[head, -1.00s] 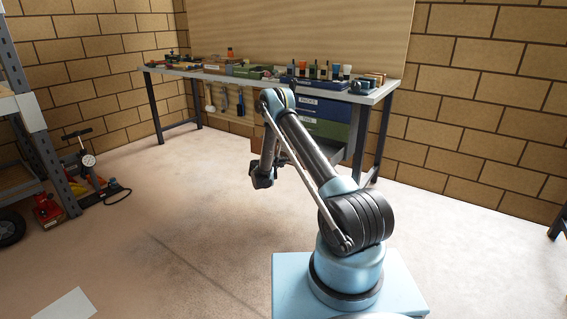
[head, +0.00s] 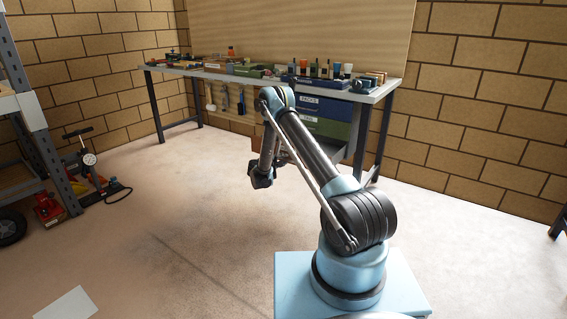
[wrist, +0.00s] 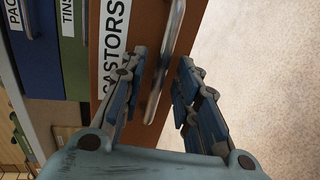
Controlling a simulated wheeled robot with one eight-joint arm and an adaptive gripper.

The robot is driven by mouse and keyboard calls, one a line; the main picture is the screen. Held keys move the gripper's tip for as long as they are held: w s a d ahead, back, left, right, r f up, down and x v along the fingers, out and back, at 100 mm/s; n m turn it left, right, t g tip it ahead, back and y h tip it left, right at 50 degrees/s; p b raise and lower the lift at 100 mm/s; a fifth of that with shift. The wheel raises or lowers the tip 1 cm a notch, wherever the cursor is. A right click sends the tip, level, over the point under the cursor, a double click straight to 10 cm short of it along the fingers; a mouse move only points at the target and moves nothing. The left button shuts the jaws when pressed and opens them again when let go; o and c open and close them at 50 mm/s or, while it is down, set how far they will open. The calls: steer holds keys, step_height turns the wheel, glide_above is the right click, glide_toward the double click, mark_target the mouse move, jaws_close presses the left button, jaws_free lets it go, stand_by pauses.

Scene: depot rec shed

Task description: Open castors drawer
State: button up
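The castors drawer (wrist: 112,75) has an orange-brown front with a white CASTORS label (wrist: 113,38) in the wrist view. Its metal bar handle (wrist: 169,58) runs lengthwise between the fingers of my gripper (wrist: 164,66). The fingers are apart, one on each side of the handle, with a gap to the right finger. I cannot tell whether the left finger touches the handle. The drawer looks shut. In the head view my arm hides most of the castors drawer and the handle.
A blue drawer (wrist: 36,60) and a green drawer (wrist: 74,62) lie beside it in the wrist view. The workbench (head: 383,90) carries bottles and tools. A metal shelf (head: 42,140) and a red jack (head: 48,209) stand at left. The floor (head: 130,240) in front is mostly clear.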

steer(key=v, duration=1.1)
steer(key=shift+f, duration=0.1)
steer(key=s+d+r+m+g+y, duration=0.1)
steer(key=s+d+r+g, duration=0.15)
steer(key=d+r, duration=0.4)
steer(key=s+d+r+m+g, duration=0.15)
steer(key=s+d+r, duration=0.25)
steer(key=r, duration=0.5)
steer(key=s+d+r+m+g+y, duration=0.1)
steer(key=s+d+r+m, duration=0.1)
steer(key=s+d+r, duration=0.4)
steer(key=s+d+r+m+g, duration=0.1)
steer(key=s+d+r+g, duration=0.15)
steer(key=s+r, duration=0.4)
steer(key=s+d+m+g+y, duration=0.1)
steer(key=s+d+m+y, duration=0.15)
steer(key=s, duration=1.35)
steer(key=s+d+m+g+y, duration=0.1)
steer(key=s+d+y, duration=0.2)
steer(key=s, duration=1.4)
steer(key=s+a+f+m+y, duration=0.1)
steer(key=s+a+f, duration=0.1)
steer(key=s+f, duration=0.3)
steer(key=s+g, duration=0.1)
steer(key=s, duration=0.3)
steer(key=shift+s+a+m+y, duration=0.25)
steer(key=shift+a+m+y, duration=0.05)
steer(key=shift+a+y, duration=0.1)
